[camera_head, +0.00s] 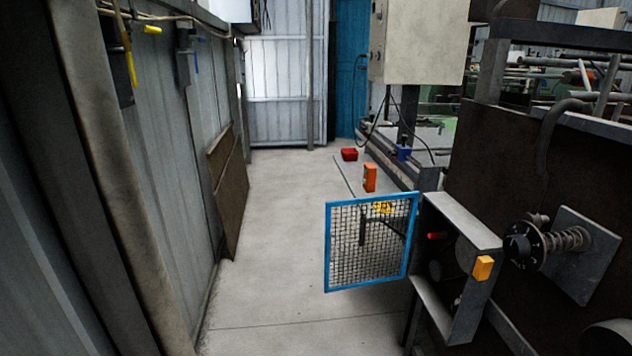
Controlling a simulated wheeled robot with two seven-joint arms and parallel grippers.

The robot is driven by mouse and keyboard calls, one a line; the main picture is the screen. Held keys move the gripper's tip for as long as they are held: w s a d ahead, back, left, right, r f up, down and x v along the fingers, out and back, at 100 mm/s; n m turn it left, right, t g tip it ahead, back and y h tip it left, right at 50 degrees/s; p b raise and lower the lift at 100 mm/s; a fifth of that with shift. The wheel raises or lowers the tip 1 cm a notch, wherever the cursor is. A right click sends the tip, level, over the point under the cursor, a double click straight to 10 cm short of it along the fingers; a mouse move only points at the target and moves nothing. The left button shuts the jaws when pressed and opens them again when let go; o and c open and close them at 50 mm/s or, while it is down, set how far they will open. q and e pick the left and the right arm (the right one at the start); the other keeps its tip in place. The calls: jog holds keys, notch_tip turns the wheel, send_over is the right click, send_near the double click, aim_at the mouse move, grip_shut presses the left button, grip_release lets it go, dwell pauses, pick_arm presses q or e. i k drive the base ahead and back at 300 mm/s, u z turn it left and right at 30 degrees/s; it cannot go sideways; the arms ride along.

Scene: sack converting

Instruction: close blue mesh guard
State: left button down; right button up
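The blue mesh guard (344,242) is a blue-framed panel of dark wire mesh. It stands open, swung out to the left from the grey metal box (461,220) on the machine's side. Its right edge is close to the box's left side, and its left edge reaches over the walkway. The box's front is uncovered, and dark parts and a red piece show inside. An orange-yellow block (483,268) sits on the box's right edge. Neither of my grippers shows in the head view.
The concrete floor (281,190) is clear left of the guard. A corrugated wall with a leaning brown panel (228,190) bounds it. A red bin (349,154) and an orange box (370,177) are beyond the guard. A spring-loaded shaft (565,240) juts out right of the box.

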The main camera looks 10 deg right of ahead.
aim_at(329, 233)
jog(key=k, duration=0.55)
jog(key=z, duration=0.85)
jog(key=i, duration=1)
jog(key=z, duration=0.05)
